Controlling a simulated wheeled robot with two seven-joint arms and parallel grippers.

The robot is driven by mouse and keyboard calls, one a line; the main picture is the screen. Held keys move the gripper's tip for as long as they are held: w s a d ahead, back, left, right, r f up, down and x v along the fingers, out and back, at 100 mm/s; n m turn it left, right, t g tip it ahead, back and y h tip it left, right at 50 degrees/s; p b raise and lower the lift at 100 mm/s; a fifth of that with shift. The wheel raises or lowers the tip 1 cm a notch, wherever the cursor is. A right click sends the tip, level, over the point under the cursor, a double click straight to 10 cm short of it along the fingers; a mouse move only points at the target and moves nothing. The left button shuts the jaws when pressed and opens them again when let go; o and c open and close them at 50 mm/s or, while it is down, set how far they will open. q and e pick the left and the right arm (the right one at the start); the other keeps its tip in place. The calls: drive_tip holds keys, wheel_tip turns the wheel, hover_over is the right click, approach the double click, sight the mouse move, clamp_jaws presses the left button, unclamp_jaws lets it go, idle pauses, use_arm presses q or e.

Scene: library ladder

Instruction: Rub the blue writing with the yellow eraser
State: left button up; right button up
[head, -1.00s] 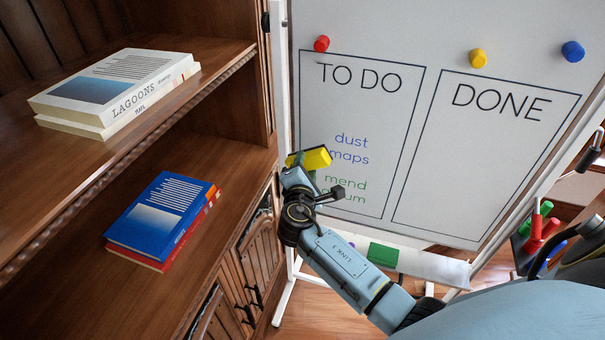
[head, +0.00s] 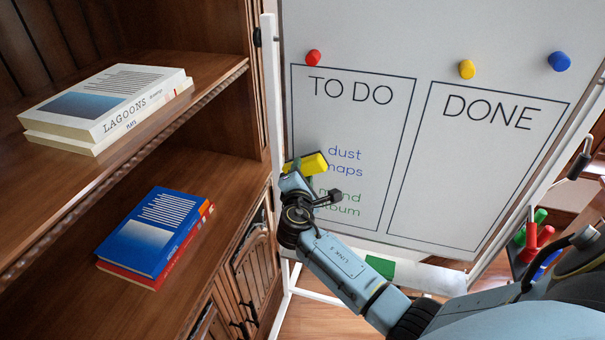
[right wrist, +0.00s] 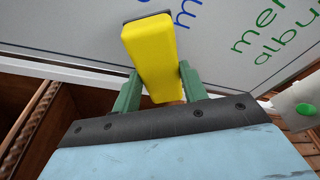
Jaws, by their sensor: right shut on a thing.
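The blue writing "dust maps" (head: 345,154) is in the TO DO box of the whiteboard (head: 440,180). The yellow eraser (head: 307,164) is held in my right gripper (head: 299,177), just left of and below the blue writing, covering the start of "maps". In the right wrist view the eraser (right wrist: 150,55) sits between the green fingers of the gripper (right wrist: 157,92), its dark far end at or close to the board. Whether it touches is not clear. Parts of blue letters (right wrist: 185,15) show beside it. My left gripper is not in view.
Green writing (head: 338,204) is below the blue, partly hidden by my right arm. Red (head: 313,58), yellow (head: 467,69) and blue (head: 559,61) magnets are on the board. A green block (head: 380,266) lies on the board's tray. A bookshelf with books (head: 155,232) stands left.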

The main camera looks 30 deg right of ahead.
sight(319, 173)
drive_tip(key=shift+w+d, duration=0.6)
drive_tip(key=shift+d, duration=0.15)
idle(0.3)
drive_tip(key=shift+s+d+p, duration=0.35)
drive_tip(key=shift+s+d, duration=0.2)
drive_tip(key=shift+s, duration=0.2)
drive_tip(key=shift+s+d+p, duration=0.3)
drive_tip(key=shift+s+d, duration=0.25)
drive_tip(key=shift+s, duration=0.2)
drive_tip(key=shift+s+d+r+p, duration=0.1)
drive_tip(key=shift+s+d+p, duration=0.8)
drive_tip(key=shift+s+d, duration=1.2)
drive_tip(key=shift+s+d+p, duration=0.25)
drive_tip(key=shift+s+d, duration=0.6)
drive_tip(key=shift+s, duration=0.25)
drive_tip(key=shift+s+d+p, duration=0.2)
drive_tip(key=shift+s+d, duration=0.65)
drive_tip(key=shift+s, duration=0.25)
drive_tip(key=shift+s+d, duration=1.3)
drive_tip(key=shift+s, duration=0.1)
drive_tip(key=shift+a, duration=0.1)
